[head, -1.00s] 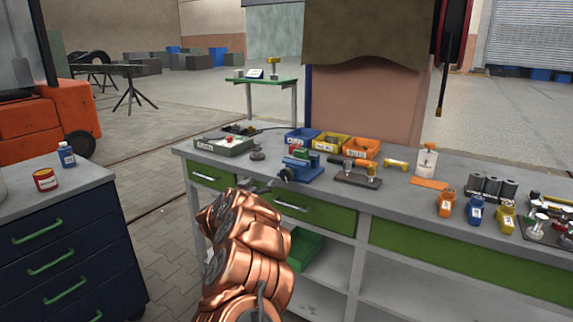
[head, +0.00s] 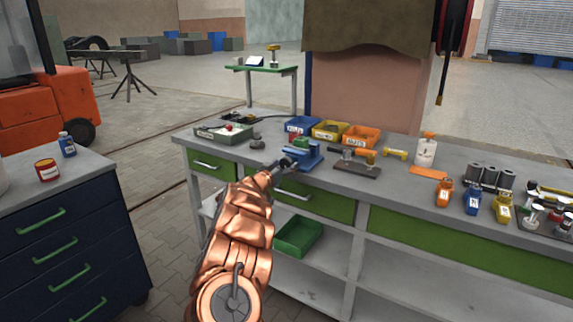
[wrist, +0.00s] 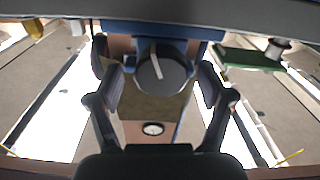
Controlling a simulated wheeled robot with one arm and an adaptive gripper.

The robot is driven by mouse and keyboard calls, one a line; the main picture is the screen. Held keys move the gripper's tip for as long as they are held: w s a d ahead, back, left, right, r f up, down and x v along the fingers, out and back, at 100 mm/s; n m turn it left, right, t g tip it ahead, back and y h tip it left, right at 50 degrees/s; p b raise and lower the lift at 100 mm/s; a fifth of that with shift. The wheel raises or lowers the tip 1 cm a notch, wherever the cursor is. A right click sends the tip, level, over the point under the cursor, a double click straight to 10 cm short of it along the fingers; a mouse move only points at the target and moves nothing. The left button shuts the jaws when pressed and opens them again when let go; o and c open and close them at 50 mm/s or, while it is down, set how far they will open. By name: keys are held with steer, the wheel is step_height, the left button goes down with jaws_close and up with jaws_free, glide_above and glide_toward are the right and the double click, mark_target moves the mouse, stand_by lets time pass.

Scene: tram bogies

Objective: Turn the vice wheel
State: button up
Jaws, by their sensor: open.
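The blue vice (head: 309,156) stands at the front edge of the workbench, with a green part at its top. Its dark round wheel (wrist: 166,78) faces my wrist camera and carries a pale line, nearly upright in the picture. My gripper (head: 280,167) is at the front of the vice in the head view. In the wrist view my gripper (wrist: 156,72) is open, with one finger on each side of the wheel. A gap shows between the fingers and the wheel; whether they touch it anywhere I cannot tell. In the head view my gripper mostly hides the wheel.
The workbench (head: 230,148) holds blue, yellow and orange bins (head: 361,136) behind the vice. A tool on a dark stand (head: 356,168) is to its right, a grey box (head: 223,132) to its left. A dark drawer cabinet (head: 60,230) stands at the left.

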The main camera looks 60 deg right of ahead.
steer(key=shift+d, duration=0.75)
steer(key=shift+w, duration=0.1)
steer(key=shift+c, duration=0.2)
steer(key=c, duration=1.1)
steer(key=shift+m, duration=0.3)
